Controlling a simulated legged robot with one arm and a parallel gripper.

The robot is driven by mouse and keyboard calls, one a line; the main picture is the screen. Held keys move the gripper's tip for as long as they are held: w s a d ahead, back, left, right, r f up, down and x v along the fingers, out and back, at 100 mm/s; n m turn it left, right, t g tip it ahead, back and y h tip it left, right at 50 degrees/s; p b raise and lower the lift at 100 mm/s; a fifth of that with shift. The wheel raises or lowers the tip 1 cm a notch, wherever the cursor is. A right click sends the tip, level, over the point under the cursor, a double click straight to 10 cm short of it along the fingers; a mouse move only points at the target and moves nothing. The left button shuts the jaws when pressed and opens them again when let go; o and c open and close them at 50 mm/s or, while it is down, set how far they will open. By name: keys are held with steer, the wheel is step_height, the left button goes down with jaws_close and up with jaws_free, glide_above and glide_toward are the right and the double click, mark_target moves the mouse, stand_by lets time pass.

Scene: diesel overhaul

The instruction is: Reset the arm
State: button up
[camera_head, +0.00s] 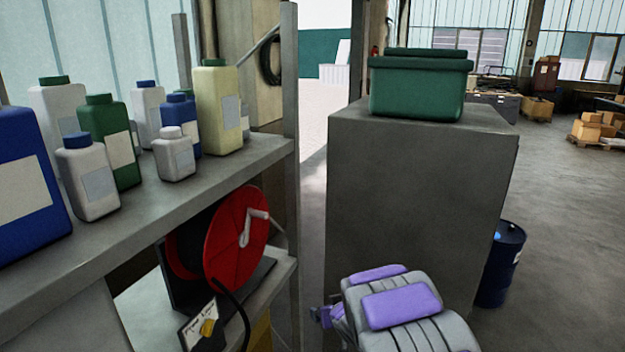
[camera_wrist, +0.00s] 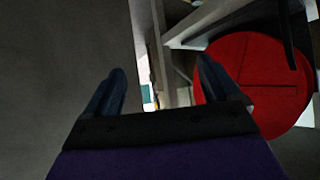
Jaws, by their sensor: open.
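My arm (camera_head: 400,305), grey with purple panels, shows at the bottom of the head view, in front of a grey cabinet. My gripper (camera_wrist: 160,85) shows in the wrist view with its two dark fingers spread apart and nothing between them. In the head view the fingers are mostly hidden; only a small purple part shows left of the arm. A red hose reel (camera_head: 236,238) with a light crank stands on the lower shelf to the left of the arm. In the wrist view a large red disc (camera_wrist: 258,85) lies beyond the right finger.
A metal shelf (camera_head: 270,150) on the left holds several bottles, including a pale yellow one (camera_head: 219,110). The grey cabinet (camera_head: 420,180) carries a green bin (camera_head: 418,90). A blue drum (camera_head: 502,265) stands right of it. Open floor (camera_head: 565,240) lies to the right.

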steer(key=s+d+r+m+g+h+b, duration=0.1)
steer(key=s+d+m+g+h+b, duration=0.15)
steer(key=s+d, duration=0.5)
steer(key=s+d+r+m+g+h+b, duration=0.1)
steer(key=s+d+r+g+h+b, duration=0.3)
steer(key=s, duration=0.6)
steer(key=s+a+f+g+y+b, duration=0.1)
steer(key=s+f+g+y+b, duration=0.1)
steer(key=s, duration=1.4)
steer(key=s+a+f+g+y+b, duration=0.1)
steer(key=s+f+g+b, duration=0.1)
steer(key=s, duration=1.4)
steer(key=shift+s+a+f+g+y+b, duration=0.15)
steer(key=shift+a+f+g+y+b, duration=0.15)
steer(key=shift+g+b, duration=0.35)
